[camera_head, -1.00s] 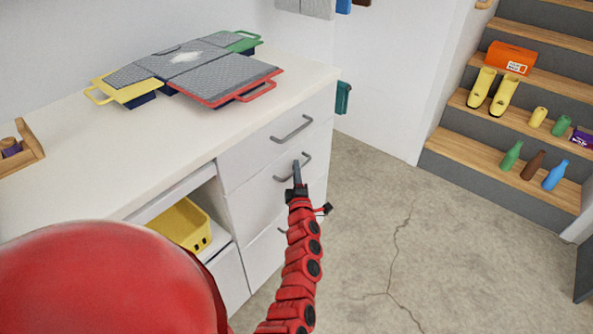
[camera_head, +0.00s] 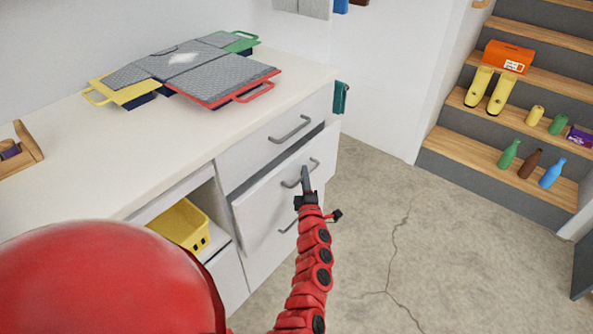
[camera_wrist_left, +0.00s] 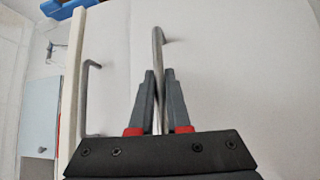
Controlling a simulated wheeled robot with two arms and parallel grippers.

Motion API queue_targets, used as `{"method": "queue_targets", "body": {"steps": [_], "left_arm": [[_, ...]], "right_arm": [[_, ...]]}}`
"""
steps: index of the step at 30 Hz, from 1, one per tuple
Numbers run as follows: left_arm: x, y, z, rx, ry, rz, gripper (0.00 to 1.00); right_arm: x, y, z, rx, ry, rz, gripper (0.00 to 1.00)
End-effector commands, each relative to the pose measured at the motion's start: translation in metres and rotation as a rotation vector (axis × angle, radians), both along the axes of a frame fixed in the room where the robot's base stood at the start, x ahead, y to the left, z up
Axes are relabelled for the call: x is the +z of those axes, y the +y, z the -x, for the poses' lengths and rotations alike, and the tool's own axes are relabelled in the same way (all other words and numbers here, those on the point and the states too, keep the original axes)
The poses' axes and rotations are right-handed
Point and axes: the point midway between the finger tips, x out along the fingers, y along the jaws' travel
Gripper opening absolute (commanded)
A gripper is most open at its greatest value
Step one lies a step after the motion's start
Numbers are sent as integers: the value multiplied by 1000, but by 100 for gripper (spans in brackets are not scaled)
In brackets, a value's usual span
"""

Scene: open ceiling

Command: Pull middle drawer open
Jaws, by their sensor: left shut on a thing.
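The white middle drawer (camera_head: 265,208) stands partly out from the cabinet, with a dark gap along its top edge. Its grey bar handle (camera_head: 313,166) is at the gripper. My left gripper (camera_head: 305,180) is shut on this handle. In the left wrist view, the gripper's fingers (camera_wrist_left: 158,90) close on both sides of the handle bar (camera_wrist_left: 157,50), whose bent end shows above the fingertips. The rest of the bar is hidden behind the gripper. The top drawer's handle (camera_head: 290,129) shows above, and that drawer is shut. My right gripper is not in view.
The white countertop (camera_head: 130,150) holds grey panels with coloured handles (camera_head: 185,65). A yellow basket (camera_head: 182,223) sits in an open cubby left of the drawers. Stairs (camera_head: 500,150) with bottles and boots stand right. Bare concrete floor (camera_head: 390,230) lies between.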

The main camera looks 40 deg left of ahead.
Motion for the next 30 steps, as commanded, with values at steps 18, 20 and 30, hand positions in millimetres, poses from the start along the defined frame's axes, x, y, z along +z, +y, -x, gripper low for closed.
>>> {"method": "queue_targets", "body": {"steps": [18,20,30], "left_arm": [[-5,-172,12,-11,6,5,0],[-5,-188,14,-10,6,5,0],[-3,-253,19,-8,2,3,0]], "right_arm": [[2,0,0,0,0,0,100],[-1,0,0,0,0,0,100],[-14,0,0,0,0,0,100]]}}
